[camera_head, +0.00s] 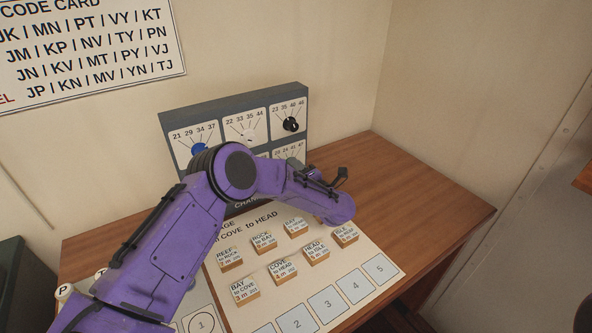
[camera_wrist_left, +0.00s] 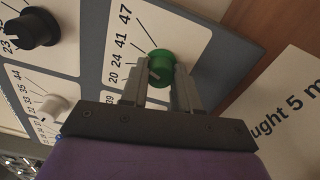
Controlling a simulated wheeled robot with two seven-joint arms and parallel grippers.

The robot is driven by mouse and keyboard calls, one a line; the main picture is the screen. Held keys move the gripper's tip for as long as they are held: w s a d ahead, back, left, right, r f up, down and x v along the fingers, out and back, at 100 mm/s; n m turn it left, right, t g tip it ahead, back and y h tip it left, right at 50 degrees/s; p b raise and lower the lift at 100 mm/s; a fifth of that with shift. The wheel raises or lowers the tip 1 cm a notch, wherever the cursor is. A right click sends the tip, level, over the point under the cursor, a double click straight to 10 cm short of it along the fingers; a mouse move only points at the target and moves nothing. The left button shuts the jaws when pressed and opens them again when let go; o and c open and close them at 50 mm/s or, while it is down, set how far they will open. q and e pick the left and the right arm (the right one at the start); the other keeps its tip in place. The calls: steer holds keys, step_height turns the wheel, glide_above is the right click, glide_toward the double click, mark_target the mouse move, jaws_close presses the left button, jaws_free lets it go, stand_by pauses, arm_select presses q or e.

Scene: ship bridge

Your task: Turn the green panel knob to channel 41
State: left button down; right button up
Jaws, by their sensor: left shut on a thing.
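The green knob (camera_wrist_left: 160,64) sits on a white dial plate of the grey panel in the left wrist view. The numbers beside it read 20, 24, 41 and 47, with thin lines fanning towards them. My left gripper (camera_wrist_left: 162,72) has one finger on each side of the knob and is shut on it. A small pale mark shows on the knob's lower left; its exact heading is hard to read. In the head view the panel (camera_head: 235,97) stands at the back of the desk, and my purple left arm hides the green knob and much of the lower row. My right gripper is not in view.
A blue knob (camera_head: 198,149), a white knob (camera_head: 248,135) and a black knob (camera_head: 291,124) are on the panel's upper row. A paper sheet (camera_head: 375,262) with several labelled blocks lies before the panel. Bare desk (camera_head: 425,200) is at the right. A code card (camera_head: 90,45) hangs on the wall.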

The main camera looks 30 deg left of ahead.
arm_select(q)
steer(key=c, duration=0.8)
jaws_free()
steer(key=shift+d, duration=0.1)
steer(key=b+v, duration=0.3)
steer(key=v, duration=0.7)
steer(key=shift+s+d, duration=0.1)
steer(key=shift+s, duration=0.1)
